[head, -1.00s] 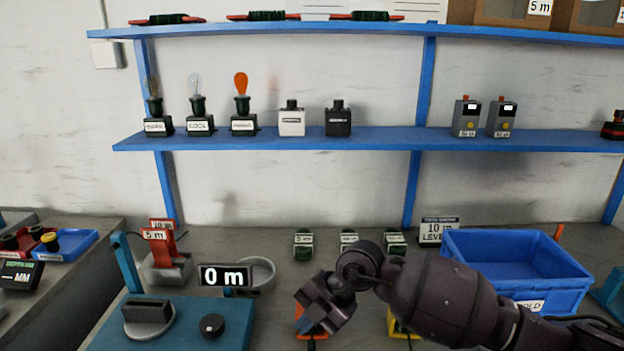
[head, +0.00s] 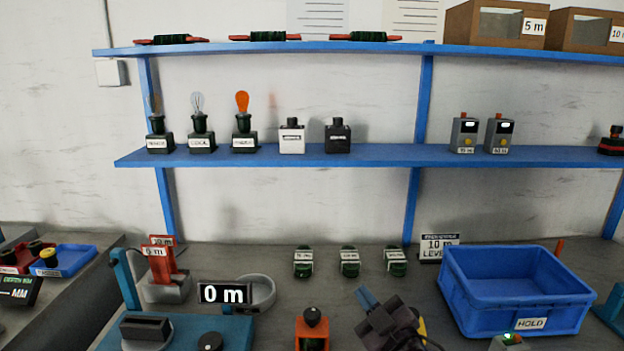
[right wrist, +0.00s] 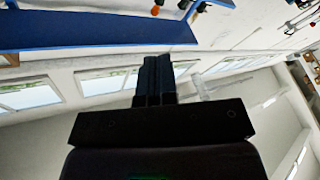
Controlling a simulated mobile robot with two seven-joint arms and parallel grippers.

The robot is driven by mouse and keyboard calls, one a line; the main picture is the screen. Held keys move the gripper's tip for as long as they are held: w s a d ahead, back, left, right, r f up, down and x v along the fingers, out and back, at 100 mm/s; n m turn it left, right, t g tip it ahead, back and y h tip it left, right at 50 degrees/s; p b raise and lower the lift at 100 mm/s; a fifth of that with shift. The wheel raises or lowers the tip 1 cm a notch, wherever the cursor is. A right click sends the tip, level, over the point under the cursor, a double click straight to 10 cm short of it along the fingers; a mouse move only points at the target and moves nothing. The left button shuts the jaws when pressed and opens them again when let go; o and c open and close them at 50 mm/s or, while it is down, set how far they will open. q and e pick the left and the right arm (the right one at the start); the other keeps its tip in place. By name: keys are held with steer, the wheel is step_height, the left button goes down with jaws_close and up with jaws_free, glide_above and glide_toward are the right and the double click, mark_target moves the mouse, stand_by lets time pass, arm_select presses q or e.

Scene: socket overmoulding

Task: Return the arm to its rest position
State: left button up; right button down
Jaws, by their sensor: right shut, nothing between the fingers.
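My right gripper (head: 368,300) is at the bottom of the head view, right of centre, with its blue-grey fingertips pointing up and to the left. Its fingers are together and hold nothing. In the right wrist view the dark shut fingers (right wrist: 155,80) point towards windows and a wall, with no object between them. The rest of my right arm is mostly below the head view. My left gripper is not in view.
A blue HOLD bin (head: 515,290) stands right of the gripper. An orange block with a black knob (head: 312,328) stands just left of it. Several green coils (head: 349,262) lie behind. A teal measuring stand (head: 175,335) is at the left. Blue shelves (head: 370,156) cross the back.

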steer(key=s+d+f+m+g+h, duration=0.2)
steer(key=s+d+f+m+h, duration=0.15)
steer(key=s+d+f, duration=0.35)
steer(key=s+d+f+m+g+h, duration=0.1)
steer(key=s+d+f+m+h, duration=0.3)
steer(key=f, duration=0.6)
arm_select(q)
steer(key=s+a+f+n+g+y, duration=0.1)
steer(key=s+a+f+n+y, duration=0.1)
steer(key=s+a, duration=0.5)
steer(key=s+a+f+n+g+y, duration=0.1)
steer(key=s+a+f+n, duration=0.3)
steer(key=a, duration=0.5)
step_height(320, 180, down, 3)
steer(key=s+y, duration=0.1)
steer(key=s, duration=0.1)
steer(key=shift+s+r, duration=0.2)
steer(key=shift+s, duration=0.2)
arm_select(e)
steer(key=s+d+f+m+g+h, duration=0.1)
steer(key=s+d+f+m+g, duration=0.1)
steer(key=s+f, duration=0.3)
steer(key=s+d+f+m+g+h, duration=0.1)
steer(key=s+d+f, duration=0.3)
steer(key=s, duration=0.7)
step_height(320, 180, down, 2)
steer(key=shift+d+f+m+g, duration=0.1)
steer(key=shift+d+m+g, duration=0.3)
steer(key=shift+m, duration=0.15)
steer(key=shift+a, duration=0.1)
